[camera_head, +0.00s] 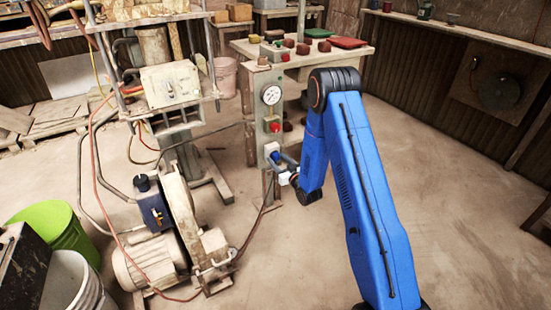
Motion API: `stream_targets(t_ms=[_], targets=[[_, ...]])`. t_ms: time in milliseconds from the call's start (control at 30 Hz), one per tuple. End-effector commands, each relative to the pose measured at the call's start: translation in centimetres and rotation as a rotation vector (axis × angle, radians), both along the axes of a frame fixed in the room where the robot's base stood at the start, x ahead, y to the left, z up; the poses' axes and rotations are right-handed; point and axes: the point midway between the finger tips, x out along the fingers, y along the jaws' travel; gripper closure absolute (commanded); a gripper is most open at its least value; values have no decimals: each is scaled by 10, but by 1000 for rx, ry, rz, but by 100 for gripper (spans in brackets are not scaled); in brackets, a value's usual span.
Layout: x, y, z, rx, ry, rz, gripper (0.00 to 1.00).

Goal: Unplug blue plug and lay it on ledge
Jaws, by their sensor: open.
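The blue plug (275,157) is small in view, low on the front of the pale post, just under a white fitting (271,147). It appears to be still seated there, but the contact itself is too small to make out. My gripper (284,166) is at the plug, reaching in from the right. Its jaws are open; whether they surround the plug or are only beside it, I cannot tell. A ledge (470,31) runs along the wall at the upper right, with a few small items at its left end. I cannot tell whether this is the task's ledge.
The post carries a gauge (271,95) and a red button (275,127). Behind it, a worktable (352,58) holds red and green pieces. A motor-driven machine (160,240) with loose hoses fills the left, beside a green bucket (55,225). The floor at right is clear.

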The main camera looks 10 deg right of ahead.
Motion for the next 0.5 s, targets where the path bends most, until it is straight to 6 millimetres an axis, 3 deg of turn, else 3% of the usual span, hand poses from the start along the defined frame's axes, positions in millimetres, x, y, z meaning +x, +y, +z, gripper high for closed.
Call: stream_targets(t_ms=[300,500], targets=[[0,0,0,0,0,0,50],[0,0,0,0,0,0,98]])
